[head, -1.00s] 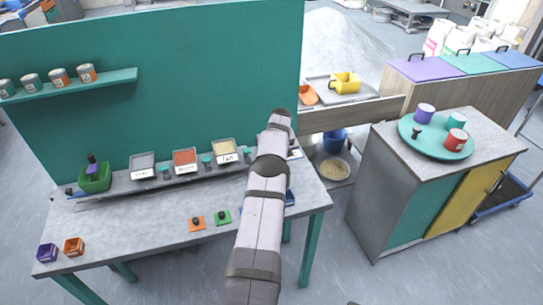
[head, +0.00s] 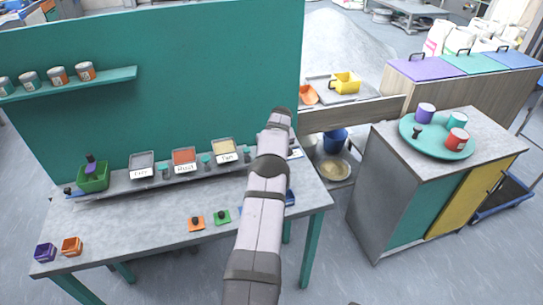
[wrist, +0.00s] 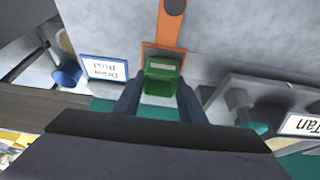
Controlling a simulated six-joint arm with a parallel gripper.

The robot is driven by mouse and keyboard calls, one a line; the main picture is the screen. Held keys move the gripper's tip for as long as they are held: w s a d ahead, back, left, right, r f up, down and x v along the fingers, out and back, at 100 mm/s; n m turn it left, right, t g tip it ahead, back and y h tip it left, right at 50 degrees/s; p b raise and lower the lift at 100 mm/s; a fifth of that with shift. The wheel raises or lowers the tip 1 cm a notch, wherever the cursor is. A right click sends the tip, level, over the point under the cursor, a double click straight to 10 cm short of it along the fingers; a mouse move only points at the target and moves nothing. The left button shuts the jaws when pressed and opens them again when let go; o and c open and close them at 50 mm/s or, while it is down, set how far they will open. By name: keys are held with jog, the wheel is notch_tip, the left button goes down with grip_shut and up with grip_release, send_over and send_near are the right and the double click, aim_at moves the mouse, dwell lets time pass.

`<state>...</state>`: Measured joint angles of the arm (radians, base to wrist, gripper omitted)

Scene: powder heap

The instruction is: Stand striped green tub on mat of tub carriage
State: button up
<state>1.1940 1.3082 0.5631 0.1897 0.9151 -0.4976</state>
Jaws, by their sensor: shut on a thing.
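In the wrist view a small green tub (wrist: 161,68) with a paler band sits between the two fingers of my gripper (wrist: 160,88), which is shut on it. An orange plate-like piece (wrist: 170,30) with a dark round knob lies just beyond the tub and shows at its upper edge. It may be part of the tub carriage, but I cannot tell for sure. I cannot tell whether the tub touches it. In the head view my arm hides the gripper, the held tub and the spot below them.
A white sign reading "Draw Rust" (wrist: 104,69) stands beside the tub, and a "Tan" sign (wrist: 303,125) is at the right. A round teal tray (head: 425,148) holds cups.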

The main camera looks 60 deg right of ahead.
jog(key=shift+f+b, duration=0.4)
jog(key=shift+f, duration=0.1)
dwell(0.5)
jog(key=o, duration=1.5)
jog(key=shift+r, duration=0.15)
jog(key=shift+r+p, duration=1.95)
jog(key=shift+r, duration=1.45)
